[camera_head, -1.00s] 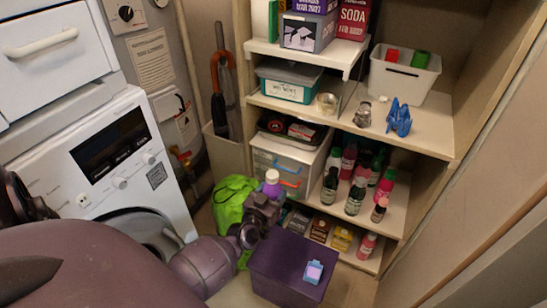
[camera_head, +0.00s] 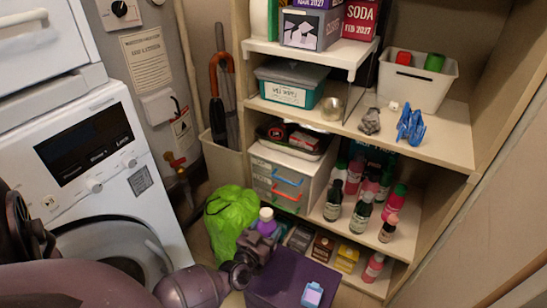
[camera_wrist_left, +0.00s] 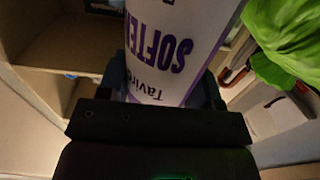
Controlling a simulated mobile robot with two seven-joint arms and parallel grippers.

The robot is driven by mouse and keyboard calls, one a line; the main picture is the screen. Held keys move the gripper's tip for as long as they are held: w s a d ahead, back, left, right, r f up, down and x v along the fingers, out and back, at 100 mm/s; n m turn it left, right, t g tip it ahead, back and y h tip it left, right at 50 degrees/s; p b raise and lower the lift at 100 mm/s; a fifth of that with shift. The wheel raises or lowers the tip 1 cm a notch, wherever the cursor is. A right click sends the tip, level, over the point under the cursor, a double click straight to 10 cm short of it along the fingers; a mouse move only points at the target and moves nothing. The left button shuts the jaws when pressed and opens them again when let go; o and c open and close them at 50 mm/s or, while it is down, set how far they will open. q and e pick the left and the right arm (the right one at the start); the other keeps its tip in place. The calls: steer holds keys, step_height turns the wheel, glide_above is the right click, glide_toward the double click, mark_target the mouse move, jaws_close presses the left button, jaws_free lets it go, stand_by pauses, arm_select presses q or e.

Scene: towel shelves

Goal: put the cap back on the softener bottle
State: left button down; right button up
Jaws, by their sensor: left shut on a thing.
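The softener bottle (camera_head: 266,227) shows in the head view as a purple top end with a pale lavender tip. In the left wrist view its white side with purple lettering (camera_wrist_left: 165,45) fills the upper middle. My left gripper (camera_head: 257,245) is shut on the bottle, one finger on each side of it. The arm hides the bottle's lower part in the head view. A small light-blue and lavender piece (camera_head: 312,295) lies on a dark purple box (camera_head: 270,284) at the bottom. I cannot tell whether it is the cap. My right gripper is not in view.
A bright green bag (camera_head: 228,220) stands just left of the bottle. The wooden shelves behind hold several small bottles (camera_head: 360,215), boxes (camera_head: 347,258), a drawer unit (camera_head: 283,180) and a white bin (camera_head: 412,85). A washing machine (camera_head: 90,170) stands at the left.

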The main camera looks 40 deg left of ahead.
arm_select(q)
step_height(320, 180, down, 5)
steer(key=shift+s+r+b, duration=0.1)
steer(key=shift+b, duration=0.7)
steer(key=shift+r, duration=0.1)
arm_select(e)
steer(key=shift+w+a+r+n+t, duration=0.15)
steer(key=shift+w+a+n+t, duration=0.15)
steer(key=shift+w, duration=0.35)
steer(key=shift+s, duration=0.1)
arm_select(q)
step_height(320, 180, down, 4)
steer(key=shift+r+b, duration=0.1)
steer(key=shift+b, duration=0.9)
steer(key=shift+f, duration=0.4)
steer(key=shift+r, duration=0.1)
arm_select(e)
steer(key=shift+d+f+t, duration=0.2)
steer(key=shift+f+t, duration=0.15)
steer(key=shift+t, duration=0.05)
